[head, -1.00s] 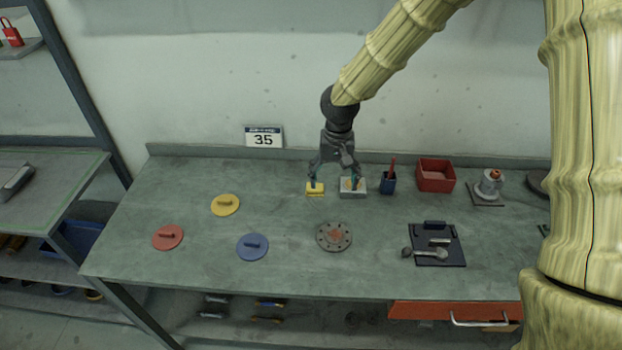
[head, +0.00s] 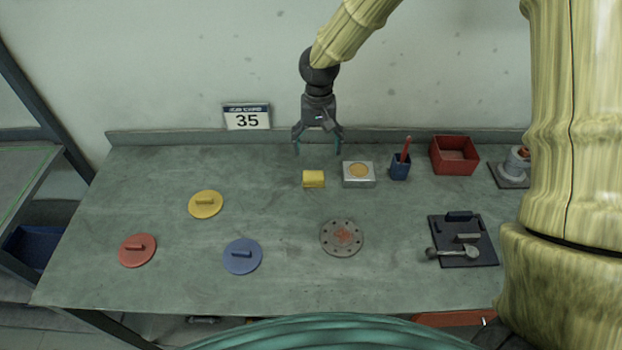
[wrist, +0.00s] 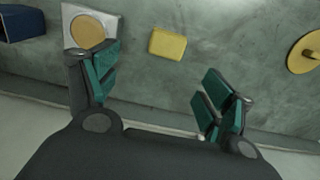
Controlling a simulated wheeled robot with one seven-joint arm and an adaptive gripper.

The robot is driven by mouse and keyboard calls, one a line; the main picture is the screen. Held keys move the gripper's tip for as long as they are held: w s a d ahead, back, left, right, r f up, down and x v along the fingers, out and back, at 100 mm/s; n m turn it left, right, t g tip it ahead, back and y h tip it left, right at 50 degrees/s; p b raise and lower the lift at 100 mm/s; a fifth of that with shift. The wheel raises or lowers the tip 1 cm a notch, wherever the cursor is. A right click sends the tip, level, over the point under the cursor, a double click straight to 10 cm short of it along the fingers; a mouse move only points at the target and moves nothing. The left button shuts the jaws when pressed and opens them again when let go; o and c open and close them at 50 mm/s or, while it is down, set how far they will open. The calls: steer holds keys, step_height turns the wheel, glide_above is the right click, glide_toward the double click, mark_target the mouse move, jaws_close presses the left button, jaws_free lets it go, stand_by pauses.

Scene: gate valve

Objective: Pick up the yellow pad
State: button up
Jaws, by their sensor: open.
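The yellow pad (head: 313,179) is a small block lying on the grey-green workbench (head: 180,275), left of a silver box with a round tan top (head: 359,173). My gripper (head: 318,150) is open and empty, above and behind the pad near the back of the bench. In the wrist view the pad (wrist: 168,44) lies beyond the gap between the teal fingertips (wrist: 160,85), apart from both. The silver box (wrist: 91,30) shows beyond the left finger and is partly hidden by it.
A blue cup with a red item (head: 400,166) and a red bin (head: 454,156) stand to the right. A flange (head: 342,237) lies in front. Yellow (head: 206,204), blue (head: 243,256) and red (head: 138,250) discs lie left. A black tool plate (head: 470,252) lies front right.

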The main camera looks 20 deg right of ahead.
steer(key=shift+f, duration=0.7)
steer(key=p, duration=0.1)
glide_above(313, 171)
steer(key=shift+s+d+f, duration=0.1)
steer(key=shift+d+f, duration=0.15)
steer(key=shift+f, duration=0.9)
steer(key=shift+s+d+f, duration=0.1)
steer(key=shift+d+f, duration=0.1)
steer(key=shift+f, duration=0.9)
steer(key=shift+w+a+f+p, duration=0.1)
steer(key=shift+a+f+p, duration=0.1)
steer(key=shift+f+p, duration=0.5)
steer(key=shift+w+a+f+p, duration=0.1)
steer(key=shift+a+f+p, duration=0.1)
steer(key=shift+f+p, duration=0.5)
steer(key=shift+f, duration=1.25)
steer(key=c, duration=1.1)
steer(key=shift+r, duration=0.1)
